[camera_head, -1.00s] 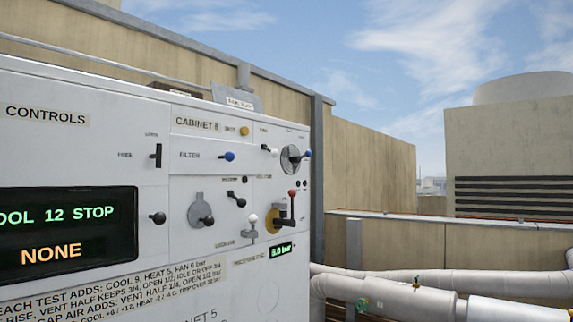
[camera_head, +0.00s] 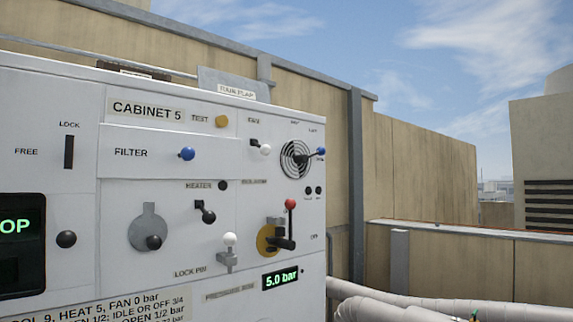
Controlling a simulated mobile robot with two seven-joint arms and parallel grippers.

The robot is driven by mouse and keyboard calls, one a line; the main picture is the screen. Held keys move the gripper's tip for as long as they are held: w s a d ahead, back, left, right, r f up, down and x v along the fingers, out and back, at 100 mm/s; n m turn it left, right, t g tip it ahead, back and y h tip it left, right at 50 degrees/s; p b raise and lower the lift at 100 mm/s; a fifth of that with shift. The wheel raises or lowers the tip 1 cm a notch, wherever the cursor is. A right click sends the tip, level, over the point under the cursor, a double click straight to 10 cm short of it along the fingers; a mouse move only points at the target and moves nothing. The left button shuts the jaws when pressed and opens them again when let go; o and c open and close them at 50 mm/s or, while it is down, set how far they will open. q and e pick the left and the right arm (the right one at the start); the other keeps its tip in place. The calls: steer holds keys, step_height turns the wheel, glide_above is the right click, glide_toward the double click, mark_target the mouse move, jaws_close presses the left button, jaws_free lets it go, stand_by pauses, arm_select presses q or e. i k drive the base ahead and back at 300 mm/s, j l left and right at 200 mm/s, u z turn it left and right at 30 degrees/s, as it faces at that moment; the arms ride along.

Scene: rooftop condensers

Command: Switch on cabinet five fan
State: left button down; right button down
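The CABINET 5 label (camera_head: 146,108) heads the right part of a white control panel (camera_head: 218,275). Under a small label that seems to read FAN, a short black lever with a white knob (camera_head: 265,149) sticks out, its knob to the lower right of its pivot. To its right is a round dark grille (camera_head: 295,159) with a blue-tipped lever (camera_head: 321,152) pointing right. A green display (camera_head: 280,278) reads 5.0 bar. Neither of my grippers is in view.
Around the fan lever are a yellow TEST button (camera_head: 222,121), a blue FILTER knob (camera_head: 187,153), a HEATER lever (camera_head: 205,212), a red-topped lever (camera_head: 291,205) and a white-topped LOCK PIN (camera_head: 229,240). Pale pipes (camera_head: 400,307) run low at the right.

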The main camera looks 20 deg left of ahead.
mark_target(265, 149)
steer(key=i+l, duration=0.3)
steer(key=i, duration=0.2)
steer(key=i+l, duration=0.3)
steer(key=i, duration=0.25)
steer(key=z, duration=0.05)
